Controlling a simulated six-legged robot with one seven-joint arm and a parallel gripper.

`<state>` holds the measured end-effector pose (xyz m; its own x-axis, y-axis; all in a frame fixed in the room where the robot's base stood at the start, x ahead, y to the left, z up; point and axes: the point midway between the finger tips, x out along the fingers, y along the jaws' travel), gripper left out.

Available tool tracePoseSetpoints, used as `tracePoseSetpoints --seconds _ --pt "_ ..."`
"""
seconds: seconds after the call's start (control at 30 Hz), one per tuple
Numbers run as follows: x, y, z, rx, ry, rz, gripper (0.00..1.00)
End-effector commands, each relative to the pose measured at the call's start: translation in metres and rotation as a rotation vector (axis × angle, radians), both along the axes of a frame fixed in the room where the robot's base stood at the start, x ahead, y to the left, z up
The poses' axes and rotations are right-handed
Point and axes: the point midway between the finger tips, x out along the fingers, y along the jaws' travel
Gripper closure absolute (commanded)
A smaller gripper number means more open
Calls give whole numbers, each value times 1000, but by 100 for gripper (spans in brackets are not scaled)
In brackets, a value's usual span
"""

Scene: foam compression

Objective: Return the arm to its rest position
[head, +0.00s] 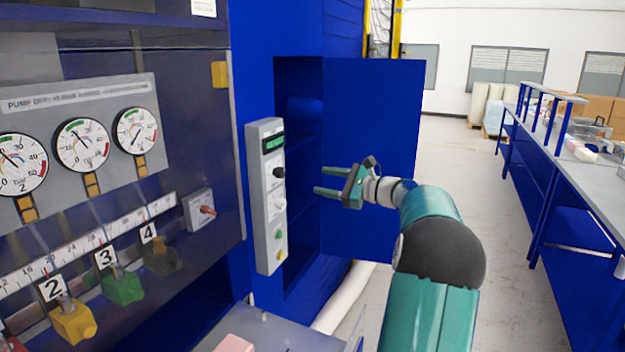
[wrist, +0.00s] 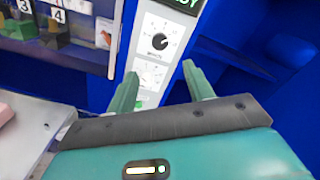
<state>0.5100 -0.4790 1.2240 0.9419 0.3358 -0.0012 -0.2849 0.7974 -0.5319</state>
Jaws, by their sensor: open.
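My gripper (head: 322,181) is at the middle of the head view, in front of the open blue cabinet door. Its two green fingers are spread apart and point left toward the grey control box (head: 267,195). Nothing is between the fingers. In the wrist view the fingers (wrist: 160,85) stand apart, with the control box's white face (wrist: 167,40) and black knob (wrist: 159,41) beyond them. In the head view the gripper looks clear of the box, though the exact gap cannot be told. My teal arm extends from the bottom right.
The blue door (head: 375,150) stands open behind my gripper. A gauge panel (head: 80,150) with a row of valves is at left. A grey table (head: 280,335) holds a pink block (head: 235,344). A long bench (head: 575,165) runs along the right. Clear floor lies between door and bench.

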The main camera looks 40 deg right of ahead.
Motion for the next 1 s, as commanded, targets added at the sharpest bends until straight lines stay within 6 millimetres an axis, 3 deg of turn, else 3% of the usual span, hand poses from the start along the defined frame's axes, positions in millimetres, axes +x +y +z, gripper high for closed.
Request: tracePoseSetpoints --seconds 0.73,0.87,1.0 --pt "-3 4 0 -10 7 9 48" --pt "10 39 1 -74 51 56 48" --pt "29 110 -3 -218 139 155 48"
